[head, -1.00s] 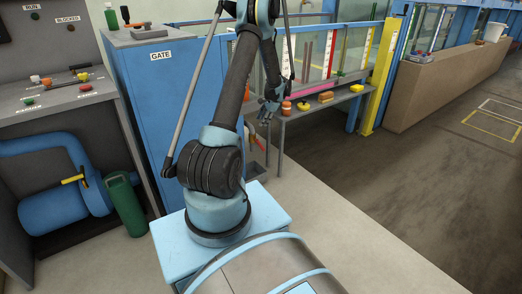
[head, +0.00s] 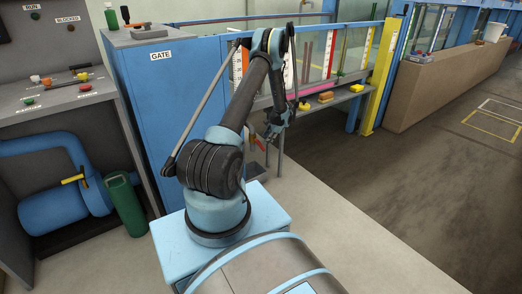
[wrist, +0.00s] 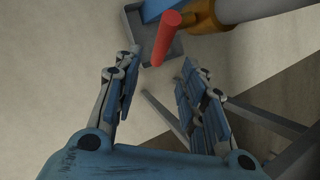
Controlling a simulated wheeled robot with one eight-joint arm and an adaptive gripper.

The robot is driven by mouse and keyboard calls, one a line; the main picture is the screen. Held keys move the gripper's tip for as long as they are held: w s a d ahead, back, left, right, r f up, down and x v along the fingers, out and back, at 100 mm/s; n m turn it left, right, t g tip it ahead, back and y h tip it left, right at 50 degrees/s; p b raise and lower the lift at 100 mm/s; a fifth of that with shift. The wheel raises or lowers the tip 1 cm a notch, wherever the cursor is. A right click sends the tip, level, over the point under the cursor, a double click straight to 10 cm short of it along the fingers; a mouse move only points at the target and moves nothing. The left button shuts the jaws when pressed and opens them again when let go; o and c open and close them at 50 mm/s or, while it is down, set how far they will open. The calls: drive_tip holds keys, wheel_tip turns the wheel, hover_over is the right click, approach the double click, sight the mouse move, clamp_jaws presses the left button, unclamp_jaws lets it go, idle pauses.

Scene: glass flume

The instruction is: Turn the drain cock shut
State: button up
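The drain cock shows in the wrist view as a brass body (wrist: 207,16) on a grey pipe, with a red lever (wrist: 166,40) sticking out towards my gripper. My gripper (wrist: 158,75) is open, its two blue-grey fingers apart with nothing between them. The red lever's near end is just beyond the fingertips, roughly in line with the gap; I see no contact. In the head view the red lever (head: 260,145) shows small beside my gripper (head: 269,134), below the bench. The cock's body is mostly hidden there.
A grey tray (wrist: 178,48) with a blue thing in it lies beneath the cock. Bench legs (wrist: 262,118) stand close on the gripper's right. The bench (head: 345,97) holds a yellow block and orange items. The blue gate cabinet (head: 150,95) stands left of the arm.

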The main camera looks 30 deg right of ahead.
sight(261, 147)
drive_tip(key=x, duration=1)
clamp_jaws()
